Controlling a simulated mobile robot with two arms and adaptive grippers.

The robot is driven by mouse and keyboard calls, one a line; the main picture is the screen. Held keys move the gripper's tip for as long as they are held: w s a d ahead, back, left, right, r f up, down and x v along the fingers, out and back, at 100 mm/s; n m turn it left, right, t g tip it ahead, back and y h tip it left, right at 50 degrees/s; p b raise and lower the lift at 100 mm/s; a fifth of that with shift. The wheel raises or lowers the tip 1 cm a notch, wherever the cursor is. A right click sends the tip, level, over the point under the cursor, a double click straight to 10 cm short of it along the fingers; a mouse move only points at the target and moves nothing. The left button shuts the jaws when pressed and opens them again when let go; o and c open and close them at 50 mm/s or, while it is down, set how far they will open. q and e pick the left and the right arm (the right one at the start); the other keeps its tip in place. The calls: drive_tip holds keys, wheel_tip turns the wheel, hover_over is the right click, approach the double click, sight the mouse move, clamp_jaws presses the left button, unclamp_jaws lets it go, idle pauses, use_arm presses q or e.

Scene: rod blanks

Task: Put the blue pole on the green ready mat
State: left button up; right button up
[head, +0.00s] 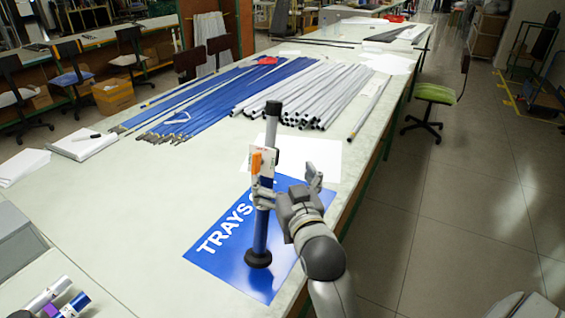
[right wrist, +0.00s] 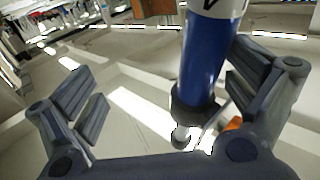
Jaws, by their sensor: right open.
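A blue pole (head: 260,233) stands upright, with a black cap at the top and a wide black foot at the bottom. Its foot is over the blue sheet lettered "TRAYS" (head: 215,255) on the table. A pale label and an orange piece (head: 256,162) show at its upper part. My right gripper (head: 289,187) is open at the pole's mid-height. In the right wrist view, the pole (right wrist: 205,60) shows between the spread fingers, nearer the right-hand one; whether it touches is unclear. I see no green mat. My left gripper is out of view.
Long blue rods (head: 225,95) and grey rods (head: 315,92) lie farther back on the table (head: 150,205). A white sheet (head: 318,152) lies behind the pole. Short tubes (head: 72,304) are at the lower left. The table left of the blue sheet is clear.

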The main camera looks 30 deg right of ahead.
wheel_tip(320, 180, up, 6)
drive_tip(key=shift+f, duration=0.15)
clamp_jaws()
idle(0.8)
